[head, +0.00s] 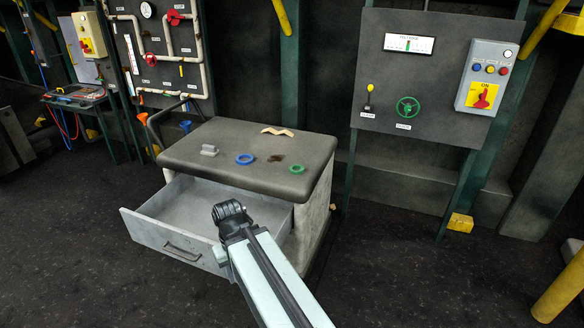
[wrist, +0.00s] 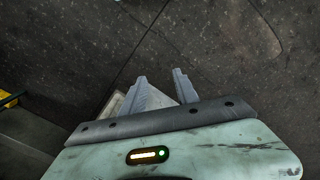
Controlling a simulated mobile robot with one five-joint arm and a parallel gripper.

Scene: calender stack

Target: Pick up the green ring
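The green ring (head: 297,169) is a small ring lying flat near the right front edge of the dark top of a cabinet (head: 228,172). My gripper (wrist: 160,76) shows in the wrist view with its two grey fingers apart and nothing between them. In the head view my arm reaches up from the bottom toward the cabinet's open drawer, in front of and below the ring; the fingers are hidden there. The ring is not recognisable in the wrist view, which shows mostly a dark speckled surface.
A blue ring (head: 244,159), a grey block (head: 209,150), a dark brown piece (head: 276,158) and a tan zigzag piece (head: 277,131) share the cabinet top. The drawer (head: 165,244) is pulled out. A panel (head: 420,85) with a green handwheel stands behind right.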

